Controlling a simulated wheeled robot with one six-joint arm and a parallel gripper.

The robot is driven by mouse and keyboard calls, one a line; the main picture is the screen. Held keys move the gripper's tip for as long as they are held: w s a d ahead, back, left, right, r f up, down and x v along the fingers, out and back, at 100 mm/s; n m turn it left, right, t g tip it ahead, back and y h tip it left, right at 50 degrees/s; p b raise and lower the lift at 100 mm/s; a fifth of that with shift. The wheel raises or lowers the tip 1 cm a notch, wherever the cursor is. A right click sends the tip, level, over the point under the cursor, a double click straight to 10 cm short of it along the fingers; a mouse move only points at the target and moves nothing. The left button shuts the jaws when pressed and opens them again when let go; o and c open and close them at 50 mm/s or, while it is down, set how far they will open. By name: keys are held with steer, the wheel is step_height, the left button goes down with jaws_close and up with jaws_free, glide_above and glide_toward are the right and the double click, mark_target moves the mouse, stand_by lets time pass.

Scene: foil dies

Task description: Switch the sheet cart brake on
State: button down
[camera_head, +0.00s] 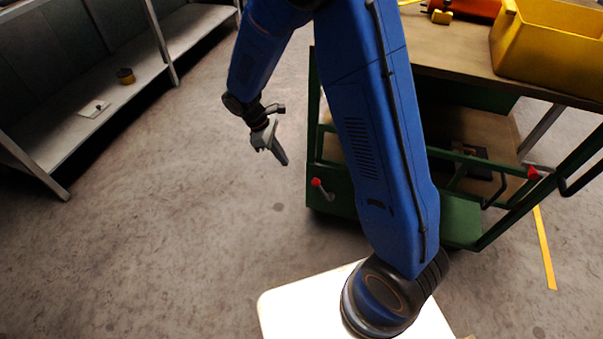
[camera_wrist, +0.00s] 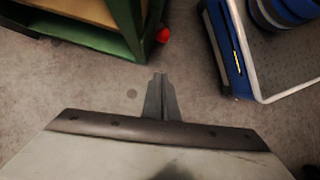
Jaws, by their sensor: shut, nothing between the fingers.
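The green sheet cart (camera_head: 465,222) stands right of centre in the head view, partly hidden behind my blue arm. A short lever with a red knob (camera_head: 316,183) sticks out low on its left side. In the wrist view the red knob (camera_wrist: 163,35) shows beside the cart's green corner (camera_wrist: 122,22). My gripper (camera_head: 284,160) is shut and empty. It is above the floor, left of the cart and apart from the red knob. In the wrist view the closed fingers (camera_wrist: 158,80) point towards the floor, below the knob in the picture.
A yellow bin (camera_head: 545,50) sits on a wooden top (camera_head: 450,62) at the upper right. A red part (camera_head: 533,172) shows by the green bars at right. A grey shelf (camera_head: 60,130) with a small tin (camera_head: 125,76) stands at left. The floor between is clear.

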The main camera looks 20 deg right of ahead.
steer(key=shift+w+a+f, duration=0.25)
steer(key=shift+f, duration=0.2)
steer(key=shift+f, duration=0.1)
steer(key=s+d+f, duration=0.3)
steer(key=d+f, duration=0.4)
steer(key=f, duration=0.1)
steer(key=shift+s+d, duration=0.15)
steer(key=shift+s, duration=0.25)
